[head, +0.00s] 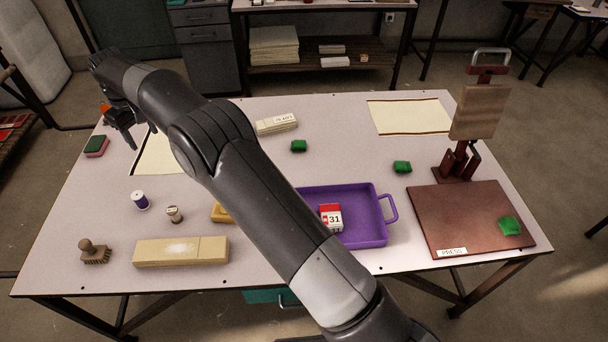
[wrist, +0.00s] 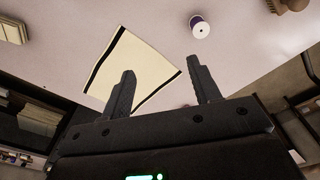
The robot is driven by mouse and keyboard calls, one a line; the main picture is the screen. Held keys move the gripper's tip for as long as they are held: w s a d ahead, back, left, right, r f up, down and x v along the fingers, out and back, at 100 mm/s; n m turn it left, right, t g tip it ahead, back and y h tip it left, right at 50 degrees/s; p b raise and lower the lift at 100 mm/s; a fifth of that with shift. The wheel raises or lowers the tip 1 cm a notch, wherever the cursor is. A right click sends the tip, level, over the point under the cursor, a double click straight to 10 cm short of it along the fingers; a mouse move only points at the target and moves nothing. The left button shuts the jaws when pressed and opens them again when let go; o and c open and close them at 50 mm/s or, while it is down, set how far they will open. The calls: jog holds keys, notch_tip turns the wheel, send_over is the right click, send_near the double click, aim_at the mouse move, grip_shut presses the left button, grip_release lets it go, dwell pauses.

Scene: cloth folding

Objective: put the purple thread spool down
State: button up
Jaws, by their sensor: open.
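The purple thread spool (head: 141,200) stands upright on the table's left part, near a smaller pale spool. It also shows in the wrist view (wrist: 200,27), near the top right. My gripper (head: 122,140) is over the table's far left side, beside a cream cloth (head: 160,156) with a dark border. The fingers are apart with nothing between them, as the wrist view (wrist: 163,85) shows. The spool is clear of both fingers. My arm crosses the table and hides part of that cloth.
A green and pink sponge (head: 96,146) lies at the left edge. A brush (head: 94,250) and a long beige block (head: 181,251) are at the front left. A purple tray (head: 374,230) is at centre right. A brown press board (head: 440,212) and several green pieces are to the right.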

jog(key=s+d+r+m+t, duration=0.1)
jog(key=d+r+m, duration=0.1)
jog(key=d+r, duration=0.75)
jog(key=d+r+m+t, duration=0.1)
jog(key=d+r, duration=0.6)
jog(key=d, duration=0.5)
jog(key=s+d+r+m, duration=0.2)
jog(key=s+d, duration=0.3)
jog(key=d, duration=0.3)
jog(key=s+d+r+m, duration=0.1)
jog(key=s+d+r, duration=0.2)
jog(key=s+d, duration=0.3)
jog(key=s+d+f+m+t, duration=0.1)
jog(key=s+d+f, duration=0.3)
jog(key=s+d, duration=0.4)
jog(key=s+d+f+m+t, duration=0.2)
jog(key=s+d+f+m, duration=0.2)
jog(key=s+d, duration=0.5)
jog(key=s, duration=0.5)
